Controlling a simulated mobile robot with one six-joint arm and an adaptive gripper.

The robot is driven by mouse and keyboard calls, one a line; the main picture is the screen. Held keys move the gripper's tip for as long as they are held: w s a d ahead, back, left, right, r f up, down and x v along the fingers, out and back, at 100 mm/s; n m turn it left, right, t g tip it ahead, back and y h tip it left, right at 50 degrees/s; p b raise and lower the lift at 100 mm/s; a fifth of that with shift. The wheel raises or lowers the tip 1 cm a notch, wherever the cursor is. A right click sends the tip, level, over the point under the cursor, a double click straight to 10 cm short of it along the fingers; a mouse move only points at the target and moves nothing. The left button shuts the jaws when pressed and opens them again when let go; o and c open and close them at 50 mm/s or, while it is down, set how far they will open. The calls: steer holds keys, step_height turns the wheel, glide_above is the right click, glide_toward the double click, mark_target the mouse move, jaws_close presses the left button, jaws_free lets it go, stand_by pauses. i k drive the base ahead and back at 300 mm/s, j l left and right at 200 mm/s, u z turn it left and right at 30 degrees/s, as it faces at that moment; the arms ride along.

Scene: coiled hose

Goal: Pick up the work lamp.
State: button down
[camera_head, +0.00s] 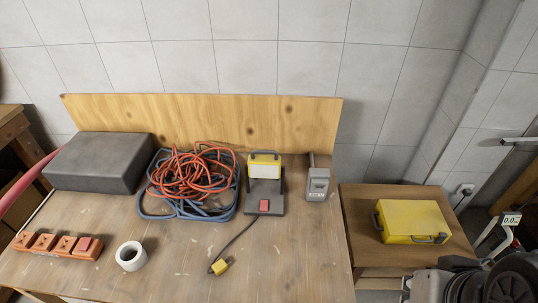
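The work lamp (264,165) stands upright near the back of the wooden workbench, right of centre. It has a yellow frame, a pale front panel and a dark handle on top. Its dark stand (252,198) has a small red part at the front.
A tangled orange cable (192,170) with blue hose lies close left of the lamp, and a grey box (318,184) stands close right. A wooden board (190,118) rises behind. A white tape roll (131,256) and orange blocks (58,245) lie front left. A yellow case (413,220) sits on the right-hand table.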

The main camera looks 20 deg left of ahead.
mark_target(258, 189)
steer(key=i+l+u, duration=0.15)
steer(key=l, duration=0.15)
steer(key=i+l+u, duration=0.15)
steer(key=l, duration=0.2)
steer(key=i+l+u, duration=0.15)
steer(key=l, duration=0.2)
steer(key=i+l+u, duration=0.15)
steer(key=l, duration=0.2)
steer(key=i+l+u, duration=0.2)
steer(key=i, duration=0.2)
steer(key=i+l+u, duration=0.25)
steer(key=i+j, duration=0.05)
steer(key=i, duration=0.05)
